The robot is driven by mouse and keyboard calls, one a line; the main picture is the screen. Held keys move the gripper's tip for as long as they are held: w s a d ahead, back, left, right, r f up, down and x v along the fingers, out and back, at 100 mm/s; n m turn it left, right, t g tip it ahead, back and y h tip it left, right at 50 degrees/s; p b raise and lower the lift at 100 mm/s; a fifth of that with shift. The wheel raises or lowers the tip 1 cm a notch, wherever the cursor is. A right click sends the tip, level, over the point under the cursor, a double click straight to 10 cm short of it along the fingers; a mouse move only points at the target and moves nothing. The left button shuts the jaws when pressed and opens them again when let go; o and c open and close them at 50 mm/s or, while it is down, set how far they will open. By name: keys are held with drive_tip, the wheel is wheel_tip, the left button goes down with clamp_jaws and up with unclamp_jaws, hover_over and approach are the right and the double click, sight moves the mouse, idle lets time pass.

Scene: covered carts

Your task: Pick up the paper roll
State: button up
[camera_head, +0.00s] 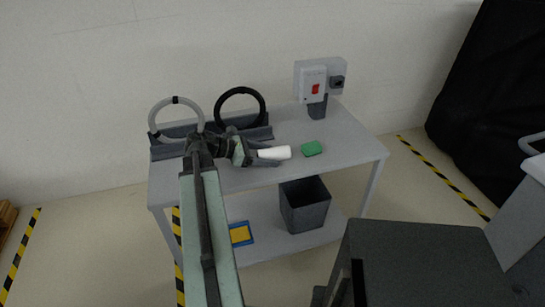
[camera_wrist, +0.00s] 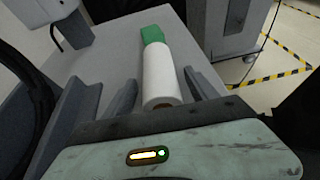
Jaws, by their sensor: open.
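The white paper roll (camera_head: 274,153) lies on its side on the grey cart's top (camera_head: 345,150). In the wrist view the paper roll (camera_wrist: 160,72) points away from me, with its brown core end nearest. My gripper (camera_head: 262,153) is at the roll, low over the cart top. In the wrist view my gripper (camera_wrist: 165,92) is open, with one finger on each side of the roll. A gap shows between the roll and each finger. The near end of the roll is partly hidden by the gripper body.
A green block (camera_head: 312,148) lies just beyond the roll. A grey switch box (camera_head: 313,82) stands at the back right. Two rings, one grey (camera_head: 154,115) and one black (camera_head: 240,90), stand in holders at the back. A dark bin (camera_head: 304,205) is on the lower shelf.

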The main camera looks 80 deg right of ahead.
clamp_jaws()
drive_tip(key=shift+r, duration=0.15)
